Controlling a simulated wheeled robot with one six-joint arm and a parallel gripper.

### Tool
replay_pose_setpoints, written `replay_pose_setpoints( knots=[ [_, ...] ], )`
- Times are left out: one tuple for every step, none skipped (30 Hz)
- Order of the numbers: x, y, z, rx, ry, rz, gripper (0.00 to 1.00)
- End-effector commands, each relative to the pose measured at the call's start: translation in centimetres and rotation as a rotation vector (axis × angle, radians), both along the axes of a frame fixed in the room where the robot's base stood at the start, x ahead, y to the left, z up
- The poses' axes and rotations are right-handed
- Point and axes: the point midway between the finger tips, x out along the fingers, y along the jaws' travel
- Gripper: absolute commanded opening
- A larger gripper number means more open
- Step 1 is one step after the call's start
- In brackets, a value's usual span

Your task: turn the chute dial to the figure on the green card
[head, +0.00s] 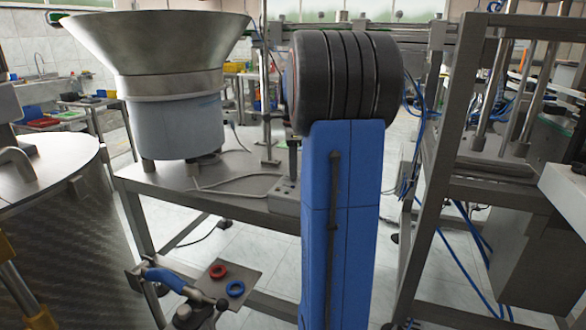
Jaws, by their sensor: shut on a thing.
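A feeder with a wide metal funnel (155,45) on a blue-grey drum (178,128) stands on a metal table (150,178) at the left. My blue arm with its black ribbed joint stands upright in the middle and covers what lies behind it. My gripper does not show; it may be hidden behind the arm. I cannot make out the chute dial or the green card. A dark upright part shows just left of my arm above a grey box (285,195), and I cannot tell what it is.
A large round metal vessel (45,170) stands at the far left. A red ring (218,271) and a blue ring (235,288) lie on a small plate low in front. A metal frame (432,170) with blue hoses stands at the right. Cables lie on the table.

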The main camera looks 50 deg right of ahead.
Motion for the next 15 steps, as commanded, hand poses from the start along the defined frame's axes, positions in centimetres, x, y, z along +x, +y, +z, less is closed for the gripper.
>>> replay_pose_setpoints(
  knots=[
    [0.07, -0.07, 0.14, -0.003, -0.003, -0.021, 0.0],
    [0.08, -0.07, 0.14, -0.003, -0.003, -0.032, 0.0],
    [0.08, -0.07, 0.14, -0.003, -0.003, -0.047, 0.0],
    [0.08, -0.07, 0.15, -0.003, -0.003, -0.056, 0.0],
    [0.08, -0.07, 0.15, -0.003, -0.003, -0.064, 0.0],
    [0.08, -0.07, 0.15, -0.003, -0.003, -0.074, 0.0],
    [0.09, -0.08, 0.15, -0.003, -0.003, -0.081, 0.0],
    [0.09, -0.08, 0.15, -0.003, -0.003, -0.086, 0.0],
    [0.09, -0.08, 0.15, -0.003, -0.003, -0.091, 0.0],
    [0.09, -0.08, 0.15, -0.003, -0.004, -0.095, 0.0],
    [0.09, -0.08, 0.15, -0.003, -0.004, -0.097, 0.0],
    [0.09, -0.08, 0.15, -0.003, -0.004, -0.1, 0.0],
    [0.09, -0.08, 0.15, -0.003, -0.004, -0.102, 0.0],
    [0.09, -0.08, 0.15, -0.003, -0.004, -0.103, 0.0],
    [0.09, -0.08, 0.15, -0.003, -0.004, -0.104, 0.0]
  ],
)
